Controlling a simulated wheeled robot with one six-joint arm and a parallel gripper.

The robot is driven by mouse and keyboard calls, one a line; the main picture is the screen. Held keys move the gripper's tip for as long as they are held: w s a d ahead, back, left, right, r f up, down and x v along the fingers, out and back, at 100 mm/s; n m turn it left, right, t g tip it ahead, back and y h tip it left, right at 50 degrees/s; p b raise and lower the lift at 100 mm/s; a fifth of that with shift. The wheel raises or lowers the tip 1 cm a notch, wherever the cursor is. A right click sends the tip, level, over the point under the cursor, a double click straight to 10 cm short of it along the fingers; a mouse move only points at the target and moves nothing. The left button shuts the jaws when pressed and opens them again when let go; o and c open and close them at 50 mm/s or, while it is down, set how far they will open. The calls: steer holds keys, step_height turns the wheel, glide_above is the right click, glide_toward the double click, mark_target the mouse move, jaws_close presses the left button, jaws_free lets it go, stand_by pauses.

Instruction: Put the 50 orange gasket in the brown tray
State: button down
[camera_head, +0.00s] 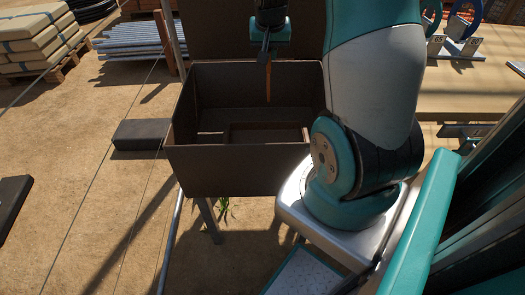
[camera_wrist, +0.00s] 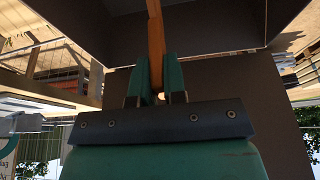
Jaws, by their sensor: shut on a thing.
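My gripper (camera_head: 267,56) is shut on the orange gasket (camera_head: 268,86), which hangs edge-on below the fingers as a thin strip. In the wrist view, the gasket (camera_wrist: 156,42) stands between the two green fingers (camera_wrist: 156,82). Any size mark on it is not visible. The gasket is over the opening of a large dark brown open-topped box (camera_head: 235,172), near its back right, and appears clear of the walls. A smaller brown rectangular tray-like shape (camera_head: 265,128) lies inside the box; I cannot tell its depth.
A wooden bench (camera_head: 465,95) at the right holds upright stands with blue rings and number labels (camera_head: 437,42). A dark block (camera_head: 140,134) lies left of the box. Metal pipes (camera_head: 140,40) and stacked sacks (camera_head: 35,35) are at the back left. Sandy ground at the left is mostly clear.

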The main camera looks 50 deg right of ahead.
step_height(320, 180, down, 2)
steer(key=shift+w+f+b, duration=0.15)
steer(key=shift+b, duration=0.55)
step_height(320, 180, down, 20)
steer(key=b, duration=0.2)
steer(key=shift+b, duration=0.35)
steer(key=shift+f, duration=0.2)
steer(key=c, duration=1.2)
jaws_free()
steer(key=shift+r, duration=0.2)
